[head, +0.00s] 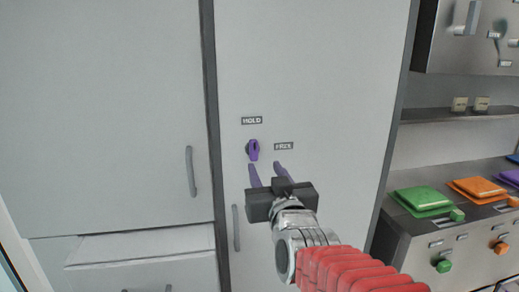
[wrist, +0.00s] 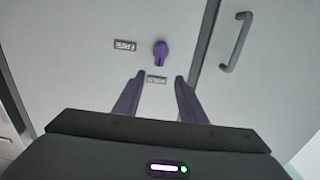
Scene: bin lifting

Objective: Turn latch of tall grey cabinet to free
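The latch (head: 253,149) is a small purple knob on the tall grey cabinet door (head: 310,70). It stands about upright, with the HOLD label (head: 251,120) above it and the FREE label (head: 284,146) to its right. In the wrist view the latch (wrist: 160,53) appears beyond the fingertips, with FREE (wrist: 125,45) to its left and HOLD (wrist: 157,79) below it. My gripper (head: 267,167) has two purple fingers spread apart and empty. In the head view it is just below and right of the latch, and no contact shows.
A vertical door handle (head: 236,228) is at lower left of my gripper, and another handle (head: 191,172) is on the left cabinet. A steel counter at right carries a green lid (head: 422,199) and an orange lid (head: 478,187). The door around the latch is clear.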

